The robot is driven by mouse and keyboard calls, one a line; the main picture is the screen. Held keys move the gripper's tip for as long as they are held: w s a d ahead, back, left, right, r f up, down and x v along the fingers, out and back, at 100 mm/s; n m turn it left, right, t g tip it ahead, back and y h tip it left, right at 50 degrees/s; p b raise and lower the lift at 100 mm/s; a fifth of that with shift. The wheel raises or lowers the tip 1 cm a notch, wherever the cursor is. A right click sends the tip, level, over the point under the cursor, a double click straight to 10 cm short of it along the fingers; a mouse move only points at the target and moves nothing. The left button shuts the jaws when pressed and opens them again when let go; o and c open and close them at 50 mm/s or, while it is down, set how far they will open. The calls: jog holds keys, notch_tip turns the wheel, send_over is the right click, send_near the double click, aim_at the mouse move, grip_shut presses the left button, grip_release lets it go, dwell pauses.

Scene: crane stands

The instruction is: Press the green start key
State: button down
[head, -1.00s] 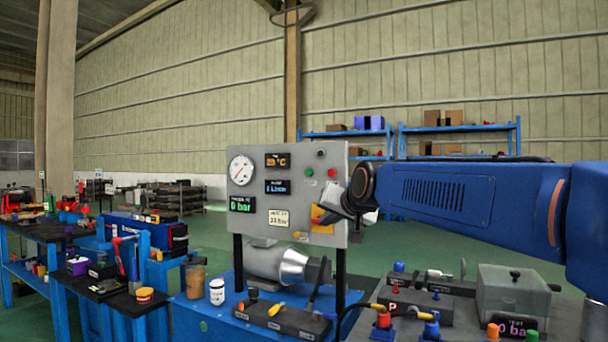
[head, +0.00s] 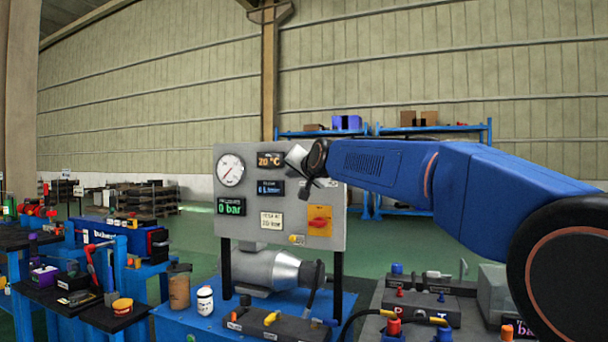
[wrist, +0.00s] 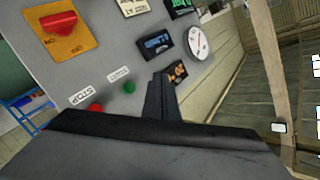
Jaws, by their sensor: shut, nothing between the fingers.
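The green start key (wrist: 129,88) is a small round button on the grey panel (head: 230,240), seen in the wrist view with a white label beside it. My gripper (head: 298,160) is in front of the panel's upper right part and hides the key in the head view. In the wrist view my gripper's shut fingers (wrist: 159,82) point at the panel just right of the green key, between it and the orange temperature display (wrist: 176,74). No contact with the key shows. The gap from the fingertips to the panel is hard to judge.
A red stop key (wrist: 96,107) sits beside the green one. A red rotary switch on a yellow-orange plate (head: 320,228), a round gauge (head: 230,170) and several displays share the panel. A pump (head: 268,270) and a blue bench (head: 180,325) are below.

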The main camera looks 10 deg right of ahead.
jog(key=shift+w, duration=0.1)
jog(key=w+d, duration=0.5)
jog(key=w, duration=0.2)
dwell(0.4)
jog(key=shift+d, duration=0.15)
dwell(1.9)
jog(key=shift+w+d, duration=0.2)
jog(key=shift+w, duration=0.1)
jog(key=shift+w+d, duration=0.3)
jog(key=shift+w, duration=0.1)
dwell(1.0)
jog(key=shift+s+a, duration=0.55)
jog(key=shift+s, duration=0.2)
jog(key=shift+s, duration=0.1)
jog(key=shift+s+a, duration=0.75)
jog(key=shift+s, duration=0.25)
jog(key=shift+s+a, duration=0.7)
jog(key=shift+s, duration=0.25)
